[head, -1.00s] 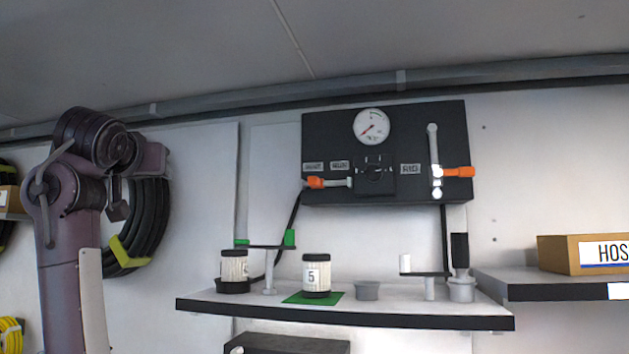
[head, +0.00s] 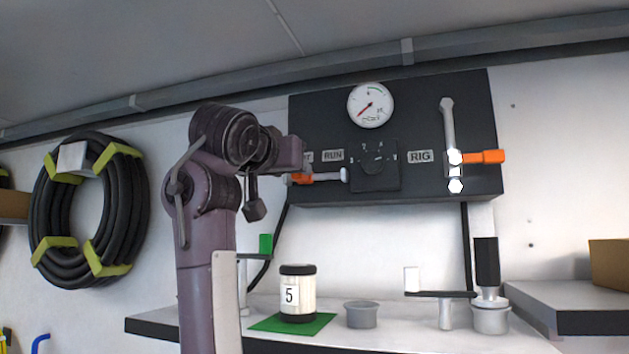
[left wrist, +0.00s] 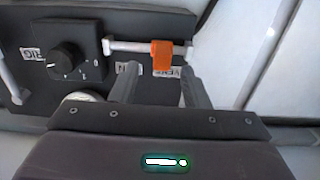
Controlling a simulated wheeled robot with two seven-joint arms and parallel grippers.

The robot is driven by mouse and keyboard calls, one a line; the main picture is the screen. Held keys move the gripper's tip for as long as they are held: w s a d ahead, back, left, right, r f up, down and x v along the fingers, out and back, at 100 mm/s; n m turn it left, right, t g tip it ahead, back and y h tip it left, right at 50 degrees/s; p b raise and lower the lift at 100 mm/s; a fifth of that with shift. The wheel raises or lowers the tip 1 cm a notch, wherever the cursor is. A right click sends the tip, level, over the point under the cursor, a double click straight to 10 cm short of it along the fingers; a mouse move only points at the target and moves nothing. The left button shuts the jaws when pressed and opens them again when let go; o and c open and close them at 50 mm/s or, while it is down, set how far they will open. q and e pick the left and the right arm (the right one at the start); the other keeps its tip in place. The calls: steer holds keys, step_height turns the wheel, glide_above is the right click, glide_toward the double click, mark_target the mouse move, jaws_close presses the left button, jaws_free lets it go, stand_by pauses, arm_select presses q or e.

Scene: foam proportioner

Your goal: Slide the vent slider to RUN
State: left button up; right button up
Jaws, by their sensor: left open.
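The orange vent slider (head: 301,179) sits on a short pale horizontal rail (head: 345,174) on the dark panel, at the rail's left end in the head view. In the left wrist view the slider (left wrist: 163,55) is by the VENT label (left wrist: 168,72), right of the RUN label (left wrist: 128,68). The RUN label (head: 333,156) is clear in the head view; the VENT label is mostly hidden by my left arm. My left gripper (left wrist: 158,69) is open, with one finger on each side of the slider's lower end and gaps visible. My right gripper is not in view.
A round knob (head: 374,163) is right of the rail. A lever with an orange handle (head: 483,157) is farther right, past the RIG label (head: 420,156). Below is a shelf (head: 390,336) with a numbered jar (head: 298,293) and a grey cup (head: 360,314).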

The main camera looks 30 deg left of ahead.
mark_target(300, 175)
arm_select(q)
steer(key=p+x, duration=0.4)
steer(key=x, duration=0.1)
steer(key=shift+a+r+p, duration=0.2)
steer(key=shift+r+p, duration=0.1)
steer(key=shift+r, duration=0.1)
steer(key=shift+w+a+f, duration=0.1)
steer(key=shift+w+f, duration=0.15)
steer(key=shift+w, duration=0.35)
steer(key=shift+s+r, duration=0.1)
steer(key=shift+s, duration=0.2)
steer(key=shift+c, duration=0.5)
jaws_close()
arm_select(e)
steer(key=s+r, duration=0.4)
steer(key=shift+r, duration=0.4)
